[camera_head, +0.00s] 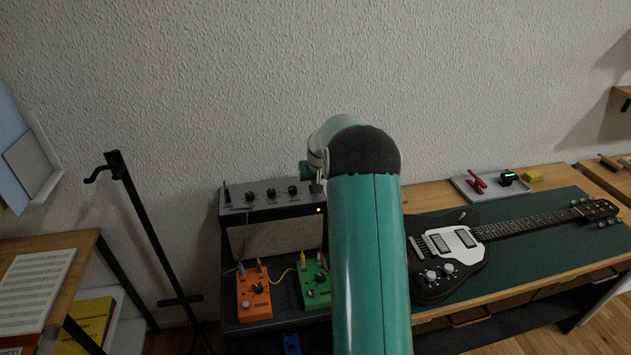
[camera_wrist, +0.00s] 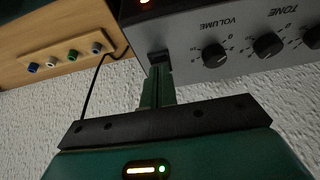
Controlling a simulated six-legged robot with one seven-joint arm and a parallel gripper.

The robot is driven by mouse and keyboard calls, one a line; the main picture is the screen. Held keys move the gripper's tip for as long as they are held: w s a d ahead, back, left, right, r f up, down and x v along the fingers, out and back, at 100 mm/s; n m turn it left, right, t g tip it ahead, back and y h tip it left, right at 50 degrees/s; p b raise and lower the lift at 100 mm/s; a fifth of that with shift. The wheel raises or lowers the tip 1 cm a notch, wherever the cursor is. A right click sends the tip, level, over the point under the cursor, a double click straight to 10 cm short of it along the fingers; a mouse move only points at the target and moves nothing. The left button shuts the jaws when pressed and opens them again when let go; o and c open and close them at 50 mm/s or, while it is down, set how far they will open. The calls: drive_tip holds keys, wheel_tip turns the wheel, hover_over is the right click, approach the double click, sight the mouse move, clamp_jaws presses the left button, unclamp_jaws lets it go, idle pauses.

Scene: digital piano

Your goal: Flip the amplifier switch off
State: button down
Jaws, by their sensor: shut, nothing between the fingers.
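The grey amplifier (camera_head: 272,240) stands on the black shelf against the wall, with a row of dark knobs on its top panel. In the wrist view its panel (camera_wrist: 190,28) shows the volume knob (camera_wrist: 215,55) and tone knob (camera_wrist: 268,45). The black switch (camera_wrist: 158,58) is beside the volume knob, and my fingertips partly cover it. An orange lamp (camera_head: 318,209) on the amplifier is lit. My gripper (camera_wrist: 158,72) is shut and empty, its tips at the switch; whether they touch, I cannot tell. In the head view my gripper (camera_head: 316,186) is over the panel's right end.
An orange pedal (camera_head: 254,300) and a green pedal (camera_head: 314,288) with cables sit before the amplifier. An electric guitar (camera_head: 450,255) lies on the green mat (camera_head: 540,245) to the right. A black stand (camera_head: 150,235) rises at left. A grey tray (camera_head: 465,187) holds small items.

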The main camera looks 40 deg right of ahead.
drive_tip(key=shift+s+f, duration=0.1)
drive_tip(key=shift+s+a+f+t+h, duration=0.2)
drive_tip(key=shift+s+f+t+h, duration=0.2)
drive_tip(key=shift+t, duration=0.2)
drive_tip(key=shift+w, duration=0.2)
drive_tip(key=shift+d, duration=0.1)
drive_tip(key=shift+w+d+r, duration=0.25)
drive_tip(key=shift+w+r, duration=0.05)
drive_tip(key=shift+w, duration=0.35)
drive_tip(key=shift+r, duration=0.25)
wheel_tip(320, 180, up, 4)
drive_tip(key=shift+a+r, duration=0.1)
drive_tip(key=s+a+r, duration=0.3)
drive_tip(key=s+r, duration=0.3)
drive_tip(key=shift+s+r, duration=0.2)
drive_tip(key=shift+s, duration=0.1)
